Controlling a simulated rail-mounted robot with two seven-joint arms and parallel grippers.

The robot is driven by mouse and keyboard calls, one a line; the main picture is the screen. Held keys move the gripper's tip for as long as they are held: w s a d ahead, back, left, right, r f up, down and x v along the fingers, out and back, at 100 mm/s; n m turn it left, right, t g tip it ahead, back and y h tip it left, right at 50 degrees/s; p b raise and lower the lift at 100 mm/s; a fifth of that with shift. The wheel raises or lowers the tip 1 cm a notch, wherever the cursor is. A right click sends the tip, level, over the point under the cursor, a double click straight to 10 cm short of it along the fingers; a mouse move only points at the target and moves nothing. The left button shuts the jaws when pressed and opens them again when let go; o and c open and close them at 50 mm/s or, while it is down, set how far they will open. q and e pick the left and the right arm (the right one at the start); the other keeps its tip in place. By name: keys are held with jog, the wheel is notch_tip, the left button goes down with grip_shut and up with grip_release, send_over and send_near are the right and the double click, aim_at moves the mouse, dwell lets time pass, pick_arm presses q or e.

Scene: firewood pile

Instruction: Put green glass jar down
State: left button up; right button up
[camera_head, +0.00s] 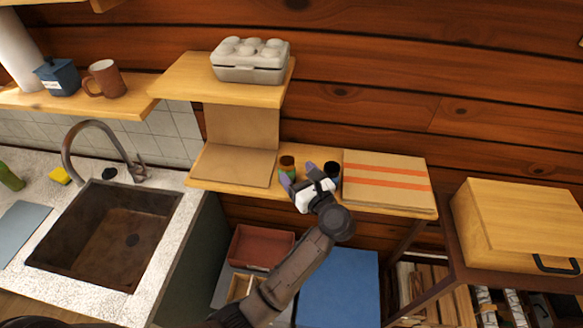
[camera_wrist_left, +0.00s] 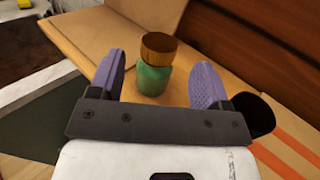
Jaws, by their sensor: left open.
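The green glass jar (camera_head: 290,173) with its brown lid stands upright on the wooden shelf (camera_head: 219,184). In the left wrist view the jar (camera_wrist_left: 153,79) shows between the two purple finger pads, with space on both sides. My left gripper (camera_head: 298,176) is open in front of the jar and not closed on it. The left gripper's fingers also show in the left wrist view (camera_wrist_left: 158,84). The jar's base is seen on the wood in the left wrist view. My right gripper is not in view.
A dark cup (camera_head: 332,168) stands right of the jar, close to the right finger. A striped cardboard box (camera_head: 388,175) lies further right. A brown board (camera_head: 242,130) stands behind to the left. An egg carton (camera_head: 250,62) rests on the upper shelf. The sink (camera_head: 105,235) is left.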

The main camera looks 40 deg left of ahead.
pick_arm(q)
jog(key=s+d+r+m+t+h, duration=0.35)
jog(key=d+m+t, duration=0.35)
jog(key=m+t, duration=0.9)
jog(key=s+d+f+m+g+h, duration=0.1)
jog(key=s+d+f+m+h, duration=0.25)
jog(key=m+h, duration=0.75)
jog(key=s+d+f+m+g+h, duration=0.15)
jog(key=d+f+m+h, duration=0.3)
jog(key=m+h, duration=0.65)
jog(key=s+d+f+m+g+y, duration=0.1)
jog(key=s+f+m+g+y, duration=0.2)
jog(key=s+f+m+g, duration=0.6)
jog(key=s+a+f+m+g+y, duration=0.2)
jog(key=s+a+f+g, duration=0.1)
jog(key=s, duration=0.5)
jog(key=s+a+f+m+g+y, duration=0.3)
jog(key=s+a, duration=0.1)
jog(key=s, duration=0.4)
jog(key=shift+f+g, duration=0.25)
jog(key=shift+g, duration=0.1)
